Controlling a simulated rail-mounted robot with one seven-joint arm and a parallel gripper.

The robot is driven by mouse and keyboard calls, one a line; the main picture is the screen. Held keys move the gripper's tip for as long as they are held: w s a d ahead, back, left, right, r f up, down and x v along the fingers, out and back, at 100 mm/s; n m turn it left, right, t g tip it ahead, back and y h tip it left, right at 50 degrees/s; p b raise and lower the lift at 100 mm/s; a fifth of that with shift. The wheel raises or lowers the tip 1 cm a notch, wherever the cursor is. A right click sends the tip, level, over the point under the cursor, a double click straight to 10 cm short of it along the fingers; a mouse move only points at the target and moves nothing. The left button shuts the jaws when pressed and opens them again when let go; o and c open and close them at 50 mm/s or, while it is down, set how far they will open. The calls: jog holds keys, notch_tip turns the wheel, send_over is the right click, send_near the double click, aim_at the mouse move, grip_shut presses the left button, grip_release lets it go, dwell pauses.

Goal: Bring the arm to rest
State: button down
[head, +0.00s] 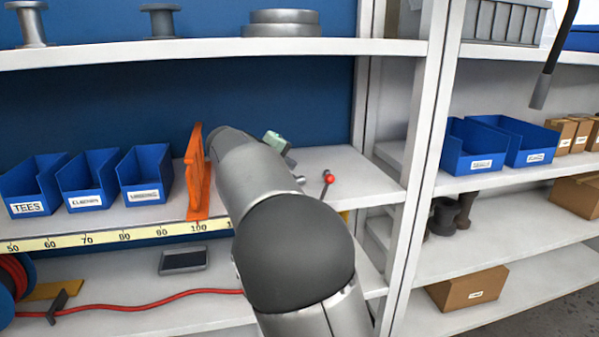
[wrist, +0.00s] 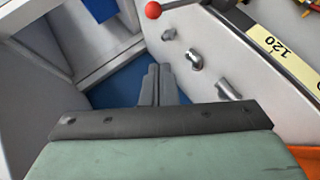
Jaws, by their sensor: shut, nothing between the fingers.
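My arm reaches from the bottom of the head view toward the middle shelf. The green part of my gripper (head: 275,142) shows past the arm's grey end, and the fingers are hidden there. In the wrist view my gripper (wrist: 157,75) has its two grey fingers together with nothing between them. They point toward a blue back panel (wrist: 125,88) beside a white shelf board. A red ball (head: 329,176) on a short stem is at the middle shelf, right of my arm. It also shows at the top of the wrist view (wrist: 153,10), apart from the fingers.
An orange upright piece (head: 197,180) stands close left of my arm. Small metal fittings (wrist: 228,90) lie right of the fingers. A white shelf post (head: 420,150) stands to the right. Blue bins (head: 88,180) line the left shelf. A red hose (head: 150,303) lies below.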

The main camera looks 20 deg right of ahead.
jog(key=shift+v, duration=0.95)
jog(key=s+d+f+m+g+y, duration=0.1)
jog(key=s+d+f+g+y, duration=0.1)
jog(key=s+f, duration=0.4)
jog(key=s+d+f+g+y, duration=0.25)
jog(key=s+f, duration=0.25)
jog(key=s, duration=0.4)
jog(key=s+a+f+y, duration=0.1)
jog(key=s+f, duration=0.3)
jog(key=s, duration=0.4)
jog(key=s+a+f+m+g+y, duration=0.1)
jog(key=s+a+f+y, duration=0.1)
jog(key=s, duration=0.7)
jog(key=s+a+f+m+g+y, duration=0.1)
jog(key=s+a+f+y, duration=0.1)
jog(key=s+a+f, duration=0.2)
jog(key=s+f, duration=0.3)
jog(key=s, duration=0.2)
